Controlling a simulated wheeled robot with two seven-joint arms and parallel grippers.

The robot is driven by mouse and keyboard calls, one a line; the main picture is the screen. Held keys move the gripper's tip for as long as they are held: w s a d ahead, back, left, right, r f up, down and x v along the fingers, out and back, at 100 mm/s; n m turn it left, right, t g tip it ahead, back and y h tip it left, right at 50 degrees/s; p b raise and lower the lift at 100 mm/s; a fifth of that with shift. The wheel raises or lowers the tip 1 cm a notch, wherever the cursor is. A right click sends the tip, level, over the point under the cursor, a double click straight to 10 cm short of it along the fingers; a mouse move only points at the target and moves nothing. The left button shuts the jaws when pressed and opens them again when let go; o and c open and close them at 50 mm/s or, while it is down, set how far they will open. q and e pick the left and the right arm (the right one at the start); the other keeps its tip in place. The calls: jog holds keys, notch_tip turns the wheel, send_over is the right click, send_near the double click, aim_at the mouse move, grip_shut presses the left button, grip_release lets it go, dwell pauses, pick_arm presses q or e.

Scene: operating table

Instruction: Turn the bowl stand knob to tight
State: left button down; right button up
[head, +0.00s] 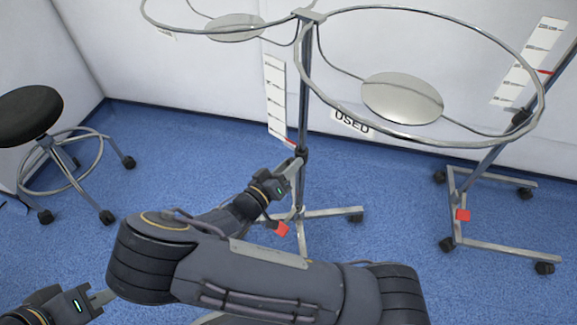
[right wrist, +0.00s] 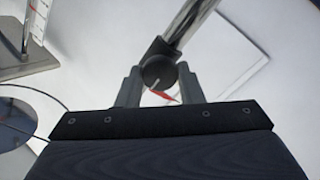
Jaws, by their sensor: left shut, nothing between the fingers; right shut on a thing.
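The bowl stand is a metal pole (head: 304,100) with two large rings, one at the right (head: 540,95). My right gripper (head: 297,163) is at the dark clamp on this pole. In the right wrist view, my right gripper (right wrist: 160,88) is shut on the round black knob (right wrist: 158,70), with one finger on each side. The knob's face carries a pale line, and a thin red pointer (right wrist: 165,97) shows just below it. The pole (right wrist: 190,22) runs up and right from the clamp. My left gripper (head: 103,298) is shut and empty at the lower left, far from the stand.
A second stand (head: 480,165) with wheels and its own dark clamp (head: 521,117) stands at the right. A black stool (head: 28,112) is at the left. A white scale card (head: 277,90) hangs beside the pole. Blue floor (head: 160,150) is clear between stool and stand.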

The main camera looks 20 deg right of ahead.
dwell(0.4)
jog(key=o, duration=1)
jog(key=shift+c, duration=0.2)
jog(key=p+v, duration=0.2)
jog(key=v, duration=0.5)
jog(key=shift+s+a, duration=0.2)
jog(key=shift+a, duration=0.15)
jog(key=shift+f, duration=0.1)
